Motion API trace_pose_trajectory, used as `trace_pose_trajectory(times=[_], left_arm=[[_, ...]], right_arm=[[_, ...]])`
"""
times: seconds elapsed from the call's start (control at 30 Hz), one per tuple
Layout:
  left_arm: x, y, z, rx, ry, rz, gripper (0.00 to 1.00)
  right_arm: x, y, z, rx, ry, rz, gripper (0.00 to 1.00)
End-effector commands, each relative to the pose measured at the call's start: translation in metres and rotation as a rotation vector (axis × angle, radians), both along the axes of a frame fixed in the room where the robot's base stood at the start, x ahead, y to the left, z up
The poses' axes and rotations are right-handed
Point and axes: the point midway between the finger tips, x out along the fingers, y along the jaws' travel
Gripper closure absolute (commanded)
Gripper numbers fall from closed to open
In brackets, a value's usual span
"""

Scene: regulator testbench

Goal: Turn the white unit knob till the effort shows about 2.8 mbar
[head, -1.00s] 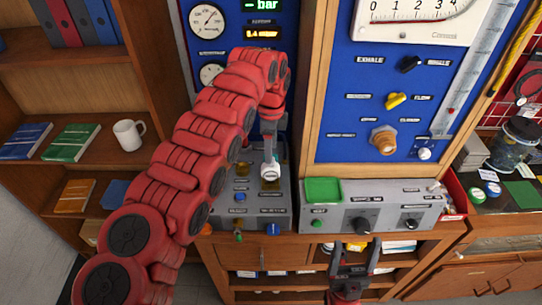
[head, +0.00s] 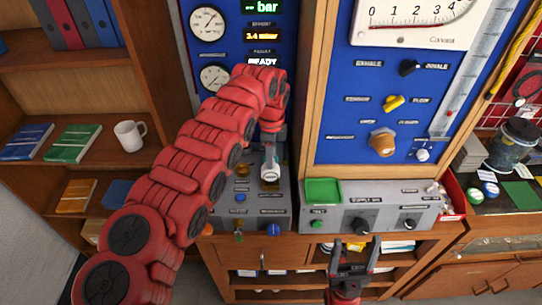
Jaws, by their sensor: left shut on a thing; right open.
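My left gripper (head: 269,160) reaches down over the grey bench unit (head: 283,196) on the left. It is shut on the white unit knob (head: 270,176), which shows at its tips and is partly covered by the fingers. My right gripper (head: 353,254) is open and empty, low in front of the right grey unit.
The right grey unit (head: 340,213) has two black knobs and a green tray (head: 323,190). A blue panel (head: 336,125) above it carries black, yellow and brown fittings. A white mug (head: 129,134) stands on the left shelf.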

Motion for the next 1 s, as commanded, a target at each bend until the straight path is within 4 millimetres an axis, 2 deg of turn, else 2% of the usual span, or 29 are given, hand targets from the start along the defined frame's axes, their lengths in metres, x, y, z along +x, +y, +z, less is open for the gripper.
trace_pose_trajectory(times=[0.27,0.47,0.8,1.0], left_arm=[[0.0,0.0,-0.001,0.0,-0.001,0.015,1.0],[0.001,-0.001,-0.004,-0.002,-0.003,0.088,1.0],[0.002,-0.001,-0.005,-0.003,-0.005,0.362,1.0],[0.001,-0.001,-0.003,0.0,-0.002,0.554,1.0]], right_arm=[[0.0,0.0,-0.004,0.0,0.0,0.0,0.26],[0.0,0.0,-0.019,0.0,0.0,0.0,0.26],[0.0,0.0,-0.058,0.0,0.0,0.0,0.26],[0.0,0.0,-0.073,0.0,0.0,0.0,0.26]])
